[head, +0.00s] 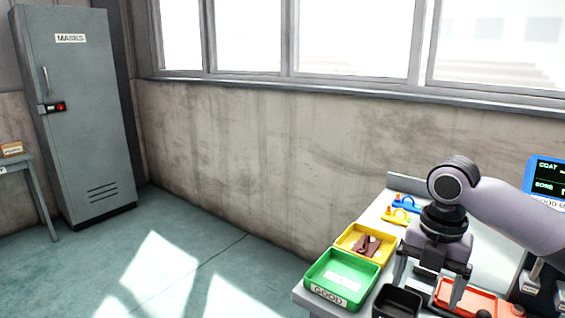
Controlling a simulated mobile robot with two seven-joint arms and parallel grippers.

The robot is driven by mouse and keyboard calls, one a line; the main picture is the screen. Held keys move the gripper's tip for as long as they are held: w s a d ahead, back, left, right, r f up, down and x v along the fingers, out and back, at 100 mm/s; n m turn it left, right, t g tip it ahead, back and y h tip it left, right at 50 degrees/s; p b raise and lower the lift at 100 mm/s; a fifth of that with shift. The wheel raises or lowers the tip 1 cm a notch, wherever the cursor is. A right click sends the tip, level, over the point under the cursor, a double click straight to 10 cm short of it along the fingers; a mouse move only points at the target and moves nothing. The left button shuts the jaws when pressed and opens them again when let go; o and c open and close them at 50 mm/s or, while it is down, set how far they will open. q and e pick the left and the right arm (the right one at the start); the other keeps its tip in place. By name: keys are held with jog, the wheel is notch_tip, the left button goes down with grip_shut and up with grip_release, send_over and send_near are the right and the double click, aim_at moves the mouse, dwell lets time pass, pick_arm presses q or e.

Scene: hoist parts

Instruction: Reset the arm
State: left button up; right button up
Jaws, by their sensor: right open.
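My right gripper (429,281) points down over the workbench at the lower right, its two fingers apart with nothing seen between them. Its arm comes in from the right edge. The fingers hang above the area between a black bin (398,302) and a red-orange tray (468,298). Whether the fingertips touch anything is hard to tell. My left gripper is not in view.
A green bin (343,276) labelled GOOD stands at the bench's near left corner. Behind it, a yellow bin (355,238) holds brown parts (367,245). Yellow (397,216) and blue (406,203) parts lie farther back. A screen (547,178) stands right. The floor left is clear.

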jog(key=s+a+f+m+t+y+p, duration=0.35)
jog(key=a+f+m+t+y, duration=0.2)
jog(key=a+f+m, duration=1.1)
pick_arm(q)
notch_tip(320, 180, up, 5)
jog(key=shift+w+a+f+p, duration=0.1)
jog(key=shift+p, duration=0.55)
pick_arm(e)
jog(key=s+d+f+m+t+h, duration=0.1)
jog(key=s+d+f+m, duration=0.3)
jog(key=s, duration=0.4)
jog(key=s+d+f+m+t+h, duration=0.2)
jog(key=s+d+f+m+t, duration=0.2)
jog(key=s+d, duration=0.4)
jog(key=shift+d+m, duration=0.2)
jog(key=shift+m, duration=0.65)
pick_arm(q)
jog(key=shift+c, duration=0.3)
pick_arm(e)
jog(key=shift+f, duration=0.1)
jog(key=shift+c, duration=0.3)
